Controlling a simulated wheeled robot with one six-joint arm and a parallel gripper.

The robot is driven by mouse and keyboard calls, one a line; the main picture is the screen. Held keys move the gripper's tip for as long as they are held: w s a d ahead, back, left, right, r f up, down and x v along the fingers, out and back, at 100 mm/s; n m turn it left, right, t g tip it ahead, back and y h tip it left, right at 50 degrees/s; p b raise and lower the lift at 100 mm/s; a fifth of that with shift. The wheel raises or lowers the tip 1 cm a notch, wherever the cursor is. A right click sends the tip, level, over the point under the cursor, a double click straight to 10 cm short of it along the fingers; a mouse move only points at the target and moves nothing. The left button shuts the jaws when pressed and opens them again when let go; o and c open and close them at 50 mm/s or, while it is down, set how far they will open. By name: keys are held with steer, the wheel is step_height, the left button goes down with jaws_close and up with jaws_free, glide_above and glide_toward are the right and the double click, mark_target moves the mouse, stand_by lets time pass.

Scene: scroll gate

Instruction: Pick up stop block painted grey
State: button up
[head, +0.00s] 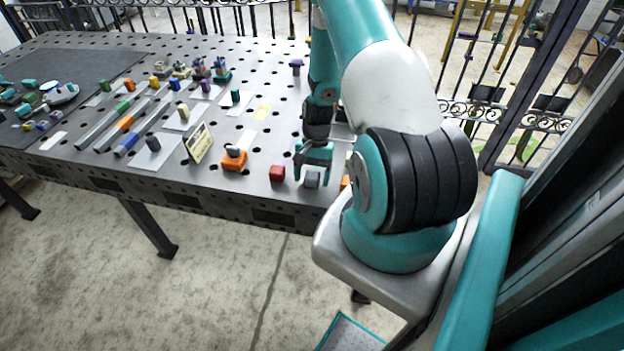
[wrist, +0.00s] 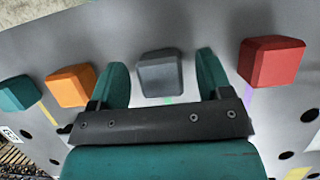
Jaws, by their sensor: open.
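The grey stop block (wrist: 160,74) sits on the perforated metal table between the two fingers of my gripper (wrist: 161,84) in the wrist view. Both fingers are open, with a gap on each side of the block. In the head view my gripper (head: 312,168) points down over the grey block (head: 312,180), near the table's front edge. The block's upper part is partly hidden there by the gripper.
A red block (wrist: 272,62) stands on one side of the grey one, and an orange block (wrist: 71,86) and a teal block (wrist: 19,93) on the other. An orange fixture (head: 234,161) and a yellow sign (head: 198,143) stand further left on the table (head: 215,190).

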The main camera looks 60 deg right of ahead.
steer(key=c, duration=1.2)
steer(key=shift+r, duration=0.15)
